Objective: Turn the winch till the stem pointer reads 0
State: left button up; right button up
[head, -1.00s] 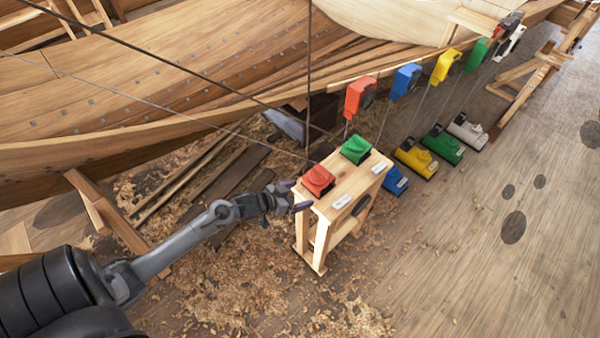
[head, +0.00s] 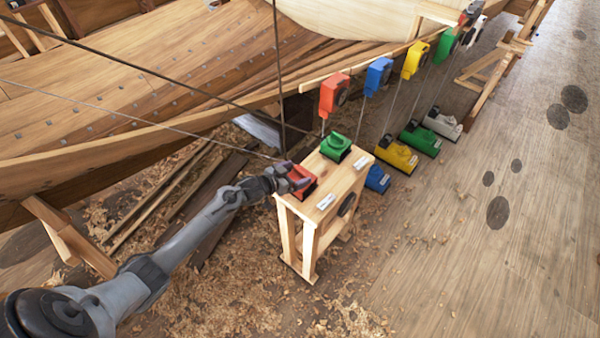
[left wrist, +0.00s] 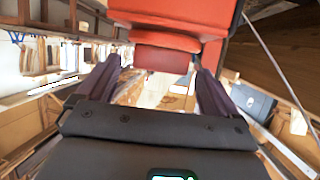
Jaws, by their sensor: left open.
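White labels (head: 326,201) lie there too, too small to read. I cannot tell which device is the winch, and I make out no stem pointer or reading. My left gripper (head: 299,184) is at the red device and partly hides it. In the left wrist view the open purple fingers (left wrist: 152,82) point at a red body (left wrist: 170,18), with its darker red lower part (left wrist: 162,58) between the tips. Contact cannot be told. My right gripper is not in view.
Taut lines cross near my left arm. The wooden hull (head: 150,95) fills the upper left.

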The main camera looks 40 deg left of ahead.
aim_at(297, 171)
pick_arm(q)
jog(key=shift+x, duration=1.35)
jog(key=shift+c, duration=0.2)
jog(key=c, duration=0.9)
jog(key=shift+c, duration=0.2)
jog(key=shift+b, duration=0.35)
jog(key=shift+a+f+m+h+b, duration=0.1)
jog(key=shift+m+h+b, duration=0.6)
jog(key=shift+m+h, duration=0.2)
jog(key=m+g+h+b, duration=0.2)
jog(key=m+h+b, duration=0.1)
jog(key=b, duration=0.3)
jog(key=m+g+h+b, duration=0.2)
jog(key=m+h+b, duration=0.1)
jog(key=b, duration=0.4)
jog(key=shift+f, duration=0.15)
jog(key=shift+m+h+b, duration=0.3)
jog(key=shift+h+b, duration=0.1)
jog(key=shift+b, duration=0.35)
jog(key=shift+r+g, duration=0.25)
jog(key=shift+g, duration=0.15)
